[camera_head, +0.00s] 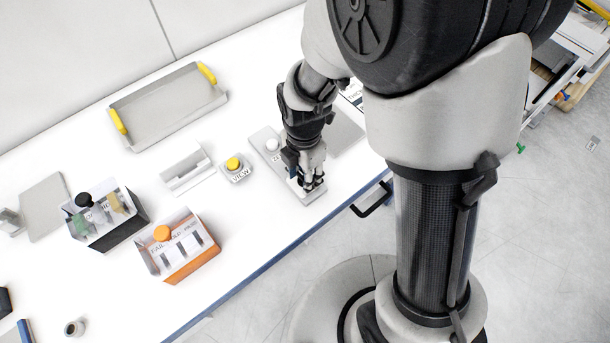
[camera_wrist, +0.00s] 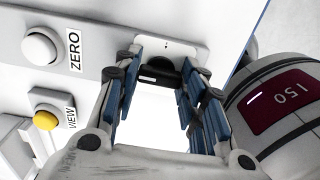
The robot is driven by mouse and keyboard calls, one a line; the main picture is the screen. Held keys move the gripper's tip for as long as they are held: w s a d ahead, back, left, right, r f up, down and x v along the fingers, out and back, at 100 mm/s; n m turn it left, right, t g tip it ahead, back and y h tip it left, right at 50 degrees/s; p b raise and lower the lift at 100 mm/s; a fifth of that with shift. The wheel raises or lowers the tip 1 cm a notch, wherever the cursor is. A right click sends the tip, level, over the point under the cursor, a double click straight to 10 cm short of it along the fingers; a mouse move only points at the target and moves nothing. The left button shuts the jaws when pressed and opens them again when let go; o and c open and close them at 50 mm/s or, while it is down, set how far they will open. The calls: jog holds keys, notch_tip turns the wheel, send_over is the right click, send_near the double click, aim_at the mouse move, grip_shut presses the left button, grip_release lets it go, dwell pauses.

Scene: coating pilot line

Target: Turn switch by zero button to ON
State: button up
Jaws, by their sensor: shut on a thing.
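The zero button (camera_wrist: 38,48) is a white round button with a ZERO label (camera_wrist: 75,50) beside it. It also shows in the head view (camera_head: 271,144), on a grey panel (camera_head: 262,136). The switch (camera_wrist: 158,72) is a black knob on a white plate (camera_wrist: 168,47), at the panel's end nearer the table edge. My gripper (camera_wrist: 160,95) is around the knob, its blue-padded fingers on both sides and shut on it. The fingers partly hide the knob, so its ON or OFF position cannot be read. In the head view my gripper (camera_head: 312,185) is down at the panel and covers the switch.
A yellow VIEW button (camera_head: 233,163) stands left of the panel. Further left are an orange-fronted box (camera_head: 190,262), a black box (camera_head: 122,232) and a white holder (camera_head: 187,172). A grey tray (camera_head: 165,105) with yellow handles lies behind. The table's blue front edge (camera_head: 270,262) is close.

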jog(key=m, duration=0.4)
jog(key=shift+m, duration=0.4)
jog(key=m, duration=0.3)
jog(key=shift+m+p, duration=0.3)
jog(key=shift+p, duration=0.05)
jog(key=shift+m, duration=0.3)
jog(key=m, duration=0.8)
jog(key=o, duration=1.3)
jog(key=shift+m, duration=0.3)
